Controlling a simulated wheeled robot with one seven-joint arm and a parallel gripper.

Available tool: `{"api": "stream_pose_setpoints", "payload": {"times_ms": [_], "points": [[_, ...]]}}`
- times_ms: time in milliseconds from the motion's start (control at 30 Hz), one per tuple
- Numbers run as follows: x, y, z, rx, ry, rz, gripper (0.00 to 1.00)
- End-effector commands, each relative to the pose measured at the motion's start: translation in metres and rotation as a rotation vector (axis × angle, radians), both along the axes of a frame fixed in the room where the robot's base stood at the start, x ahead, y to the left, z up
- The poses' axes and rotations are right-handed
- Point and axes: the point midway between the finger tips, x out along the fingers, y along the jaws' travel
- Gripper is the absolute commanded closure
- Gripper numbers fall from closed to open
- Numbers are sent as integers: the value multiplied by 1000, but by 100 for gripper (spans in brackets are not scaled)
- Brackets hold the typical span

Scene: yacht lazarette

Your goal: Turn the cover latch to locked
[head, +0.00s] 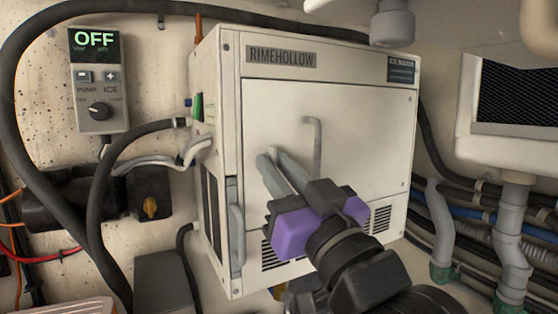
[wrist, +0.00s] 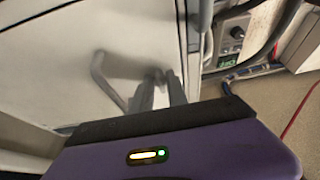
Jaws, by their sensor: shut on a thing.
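The white ice maker's front cover (head: 350,110) is closed flat against its box, with a bent grey bar handle (head: 317,145) on it. The handle also shows in the wrist view (wrist: 106,80). My purple and black gripper (head: 268,157) reaches to the cover left of this handle. In the wrist view its two grey fingers (wrist: 160,78) are close together at the cover, apart from the bent handle. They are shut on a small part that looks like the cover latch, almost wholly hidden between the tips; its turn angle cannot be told.
A long grey vertical pull (head: 237,235) runs along the box's left edge. A control panel (head: 97,80) reading OFF hangs on the left wall. Black hoses (head: 15,110) loop around the box, and grey pipes (head: 510,240) stand at the right.

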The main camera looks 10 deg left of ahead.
Motion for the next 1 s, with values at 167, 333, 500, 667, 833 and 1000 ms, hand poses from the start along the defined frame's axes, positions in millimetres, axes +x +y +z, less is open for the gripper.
{"api": "stream_pose_setpoints", "payload": {"times_ms": [167, 333, 500, 667, 833, 1000], "points": [[0, 1, -1, 17, 15, 1, 100], [0, 1, -1, 20, 17, 1, 100], [0, 1, -1, 19, 15, 0, 100], [0, 1, -1, 19, 15, 0, 59], [0, 0, 0, 19, 14, 0, 59], [-1, -1, -2, 20, 13, 0, 59]]}}
